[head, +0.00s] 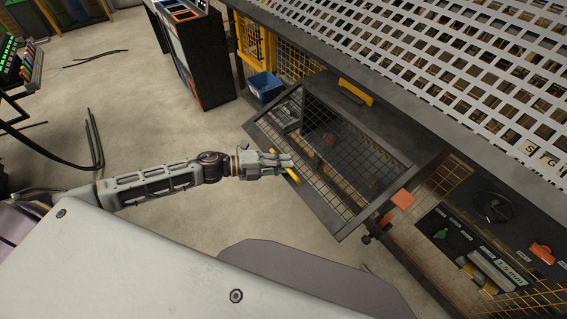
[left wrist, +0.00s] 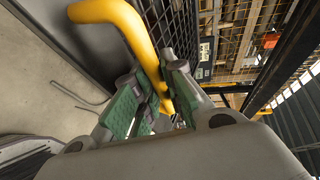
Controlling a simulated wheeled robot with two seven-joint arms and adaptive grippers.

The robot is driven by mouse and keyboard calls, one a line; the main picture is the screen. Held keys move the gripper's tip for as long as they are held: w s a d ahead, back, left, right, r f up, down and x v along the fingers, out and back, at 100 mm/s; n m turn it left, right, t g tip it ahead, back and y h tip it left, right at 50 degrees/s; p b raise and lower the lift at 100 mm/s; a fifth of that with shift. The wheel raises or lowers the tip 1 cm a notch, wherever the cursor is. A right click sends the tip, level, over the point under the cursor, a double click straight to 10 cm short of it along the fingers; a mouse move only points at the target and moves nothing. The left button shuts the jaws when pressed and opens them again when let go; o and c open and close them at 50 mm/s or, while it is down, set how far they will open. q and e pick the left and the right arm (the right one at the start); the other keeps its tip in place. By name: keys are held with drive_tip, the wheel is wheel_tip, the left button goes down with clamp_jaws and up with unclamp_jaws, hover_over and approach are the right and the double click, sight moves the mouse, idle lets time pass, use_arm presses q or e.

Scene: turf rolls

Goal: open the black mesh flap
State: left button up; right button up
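The black mesh flap (head: 318,193) is a dark-framed wire panel on the front of the cage-like unit, in the middle of the head view. It stands out from the unit at a slant, with a dark interior visible behind it. A yellow handle (head: 292,175) sits on its outer edge. My left gripper (head: 285,164) is at this handle. In the left wrist view the yellow handle (left wrist: 134,35) passes between the green-padded fingers (left wrist: 152,102), which are closed around it. The contact on the far side is partly hidden. My right gripper is not in view.
A perforated white panel (head: 430,65) covers the unit's top. A blue bin (head: 265,86) stands on the floor behind the flap. A dark cabinet (head: 195,55) is farther back. Black cables (head: 95,140) lie at left. The floor (head: 190,130) beyond my left arm is mostly clear.

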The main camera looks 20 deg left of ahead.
use_arm(q)
drive_tip(key=o, duration=0.4)
drive_tip(key=shift+s+a, duration=0.1)
drive_tip(key=shift+a, duration=0.05)
drive_tip(key=shift+v, duration=5.8)
drive_tip(key=shift+r, duration=0.1)
